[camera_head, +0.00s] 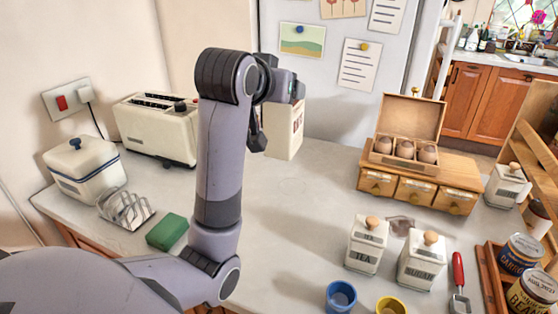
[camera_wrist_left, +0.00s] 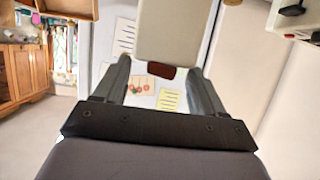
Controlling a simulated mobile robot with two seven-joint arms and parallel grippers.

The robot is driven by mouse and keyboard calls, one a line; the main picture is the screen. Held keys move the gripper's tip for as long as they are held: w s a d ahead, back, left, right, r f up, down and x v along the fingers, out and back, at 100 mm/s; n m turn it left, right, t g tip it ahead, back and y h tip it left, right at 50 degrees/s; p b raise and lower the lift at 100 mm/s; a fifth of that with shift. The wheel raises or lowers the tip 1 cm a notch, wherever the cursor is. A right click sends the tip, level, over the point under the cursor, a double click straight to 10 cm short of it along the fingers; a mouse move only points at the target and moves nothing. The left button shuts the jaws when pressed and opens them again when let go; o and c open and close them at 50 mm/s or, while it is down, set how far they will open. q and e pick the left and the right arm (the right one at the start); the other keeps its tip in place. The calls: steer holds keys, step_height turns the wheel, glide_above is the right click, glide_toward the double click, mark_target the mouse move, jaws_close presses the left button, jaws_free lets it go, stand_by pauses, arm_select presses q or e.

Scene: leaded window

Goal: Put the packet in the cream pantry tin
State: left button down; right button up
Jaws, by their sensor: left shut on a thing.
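The packet (camera_head: 279,138) is a cream carton with red lettering, upright at the back of the counter in front of the fridge. My left gripper (camera_head: 257,137) is shut on it; the arm hides part of the hold. In the left wrist view the packet (camera_wrist_left: 175,30) lies between the fingers, with a red-brown patch at its near end. I cannot tell whether its base touches the counter. A cream tin (camera_head: 88,175) with a blue-rimmed, blue-knobbed lid stands at the left, its lid on. My right gripper is not in view.
A toaster (camera_head: 158,130), toast rack (camera_head: 126,210) and green block (camera_head: 167,232) stand left. At right are an egg box (camera_head: 408,118) on small drawers (camera_head: 418,187), TEA (camera_head: 366,246) and SUGAR (camera_head: 421,262) canisters, and blue (camera_head: 340,297) and yellow cups (camera_head: 391,306). The counter's middle is clear.

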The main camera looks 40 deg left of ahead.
mark_target(276, 158)
arm_select(q)
step_height(276, 158, down, 15)
steer(key=shift+r, duration=0.15)
stand_by(0.4)
steer(key=shift+c, duration=1.3)
jaws_free()
steer(key=shift+f, duration=0.2)
steer(key=shift+o, duration=0.9)
steer(key=shift+r, duration=0.15)
